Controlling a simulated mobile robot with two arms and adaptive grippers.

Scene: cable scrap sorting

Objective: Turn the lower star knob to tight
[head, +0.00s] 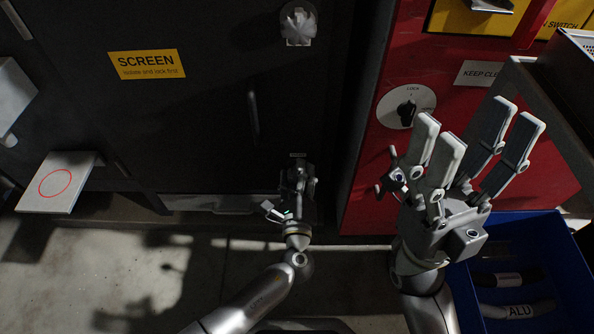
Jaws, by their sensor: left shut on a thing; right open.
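The dark screen door (190,110) fills the left of the head view, with a pale star knob (298,24) at its upper right. My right gripper (475,155) is open and empty, raised close to the camera in front of the red panel.
The red cabinet (375,150) carries a black rotary lock switch (406,107). A blue bin (565,255) with cable pieces stands at the lower right. A white plate with a red ring (58,203) juts out at the left. The concrete floor (110,270) is clear.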

